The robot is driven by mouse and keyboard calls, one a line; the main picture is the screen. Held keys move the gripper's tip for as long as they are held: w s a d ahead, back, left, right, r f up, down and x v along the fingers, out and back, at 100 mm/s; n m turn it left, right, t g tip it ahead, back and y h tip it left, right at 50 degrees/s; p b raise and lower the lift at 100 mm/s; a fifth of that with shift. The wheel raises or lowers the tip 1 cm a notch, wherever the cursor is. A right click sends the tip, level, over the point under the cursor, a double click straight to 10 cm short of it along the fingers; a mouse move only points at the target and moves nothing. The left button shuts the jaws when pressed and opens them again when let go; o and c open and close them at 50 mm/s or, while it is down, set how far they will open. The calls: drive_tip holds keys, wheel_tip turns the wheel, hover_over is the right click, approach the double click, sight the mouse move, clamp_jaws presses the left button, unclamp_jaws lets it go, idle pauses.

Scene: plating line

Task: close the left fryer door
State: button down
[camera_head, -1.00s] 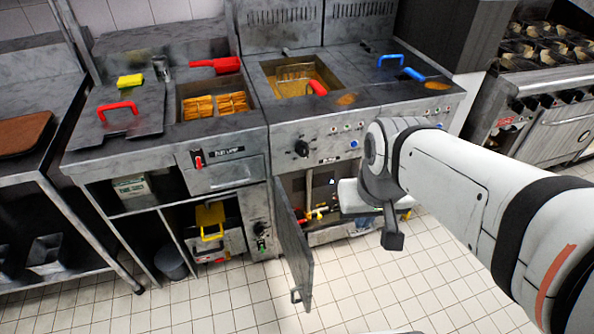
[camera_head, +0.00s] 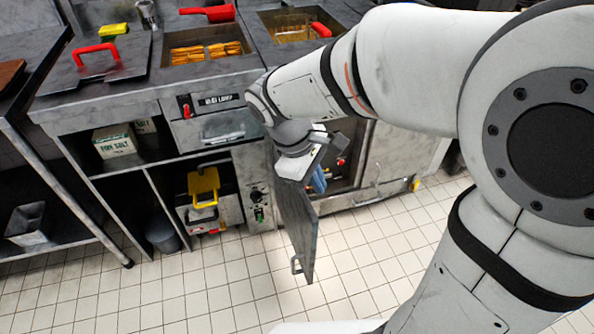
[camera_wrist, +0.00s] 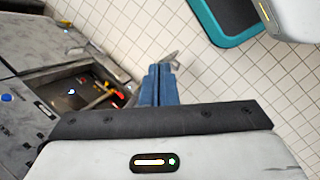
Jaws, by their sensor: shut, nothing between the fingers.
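The left fryer door (camera_head: 298,232) is a grey metal panel standing open, swung out from the fryer cabinet over the floor tiles. Its handle (camera_head: 296,265) shows low near its free edge. The cabinet opening to its right is partly hidden by my arm; the wrist view shows an open cabinet (camera_wrist: 72,92) with red and yellow fittings. My gripper (camera_head: 319,180) is at the door's upper part, its blue fingers showing just right of the panel. The fingers are shut and empty in the wrist view (camera_wrist: 158,84). I cannot tell whether they touch the door.
A closed cabinet door (camera_head: 390,160) is right of the opening. The fryer counter (camera_head: 255,85) is above. Tiled floor in front is clear.

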drive_tip(key=w+a+f+n+t+h+b, duration=0.35)
drive_tip(key=a+f+n+b, duration=0.65)
drive_tip(key=a+f, duration=0.55)
drive_tip(key=b, duration=0.6)
approach(307, 222)
drive_tip(key=shift+g+h, duration=0.35)
drive_tip(key=shift+h, duration=0.1)
drive_tip(key=f, duration=0.1)
drive_tip(key=w+d+f, duration=0.1)
drive_tip(key=f, duration=0.1)
drive_tip(key=d+f, duration=0.1)
drive_tip(key=shift+w+d+f, duration=0.15)
drive_tip(key=shift+d+f, duration=0.05)
drive_tip(key=shift+f, duration=0.05)
drive_tip(key=shift+w+d+r, duration=0.15)
drive_tip(key=shift+w+d, duration=0.05)
drive_tip(key=shift+d, duration=0.3)
